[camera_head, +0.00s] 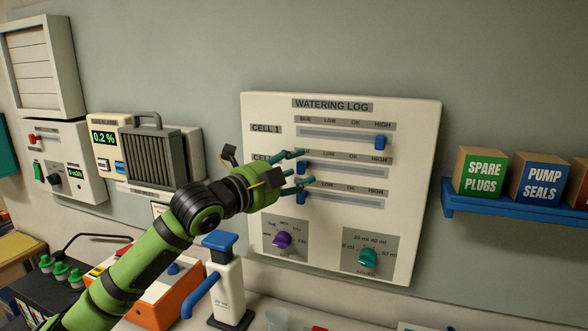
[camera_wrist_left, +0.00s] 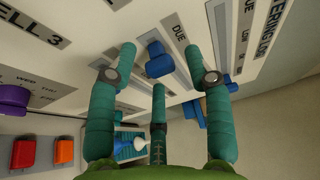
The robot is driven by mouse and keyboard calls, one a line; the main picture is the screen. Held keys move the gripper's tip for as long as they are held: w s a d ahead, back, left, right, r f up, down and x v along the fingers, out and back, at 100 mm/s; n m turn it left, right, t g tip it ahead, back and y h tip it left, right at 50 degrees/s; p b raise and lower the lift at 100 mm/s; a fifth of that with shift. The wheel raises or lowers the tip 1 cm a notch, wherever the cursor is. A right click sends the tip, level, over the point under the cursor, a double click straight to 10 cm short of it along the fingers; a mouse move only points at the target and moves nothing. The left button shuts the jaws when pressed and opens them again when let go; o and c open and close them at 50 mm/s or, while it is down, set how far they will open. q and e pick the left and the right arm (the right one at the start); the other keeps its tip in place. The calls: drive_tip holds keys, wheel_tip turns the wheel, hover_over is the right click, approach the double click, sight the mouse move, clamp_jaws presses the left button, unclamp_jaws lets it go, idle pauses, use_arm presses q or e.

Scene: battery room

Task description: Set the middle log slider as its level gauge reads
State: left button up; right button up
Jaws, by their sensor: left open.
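The watering log panel (camera_head: 420,120) hangs on the wall with three sliders. The top blue knob (camera_head: 380,142) stands at HIGH. The middle blue knob (camera_head: 302,168) and the bottom blue knob (camera_head: 302,198) stand at the left, DUE end. My left gripper (camera_head: 307,169) is open at the panel, its fingers above and below the middle knob. In the left wrist view, a blue knob (camera_wrist_left: 158,62) shows between the open fingers (camera_wrist_left: 152,40), near a DUE label. Whether they touch it I cannot tell. No level gauge can be made out. My right gripper is not in view.
Below the sliders are a purple dial (camera_head: 282,240) and a teal dial (camera_head: 367,257). Several green caps (camera_head: 61,270) sit at lower left. A blue shelf (camera_head: 490,203) holds boxes at right.

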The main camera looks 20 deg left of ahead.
use_arm(q)
clamp_jaws()
drive_tip(key=shift+d, duration=0.1)
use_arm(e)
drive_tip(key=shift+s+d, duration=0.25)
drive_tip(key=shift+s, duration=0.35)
use_arm(q)
drive_tip(key=d+p, duration=0.1)
drive_tip(key=d, duration=0.4)
drive_tip(key=d+p, duration=0.1)
drive_tip(key=d, duration=0.4)
drive_tip(key=d+p, duration=0.1)
drive_tip(key=d, duration=0.4)
drive_tip(key=shift+s, duration=0.35)
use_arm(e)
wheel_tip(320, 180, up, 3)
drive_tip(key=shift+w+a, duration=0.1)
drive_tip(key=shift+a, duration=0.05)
use_arm(q)
unclamp_jaws()
drive_tip(key=shift+d, duration=0.2)
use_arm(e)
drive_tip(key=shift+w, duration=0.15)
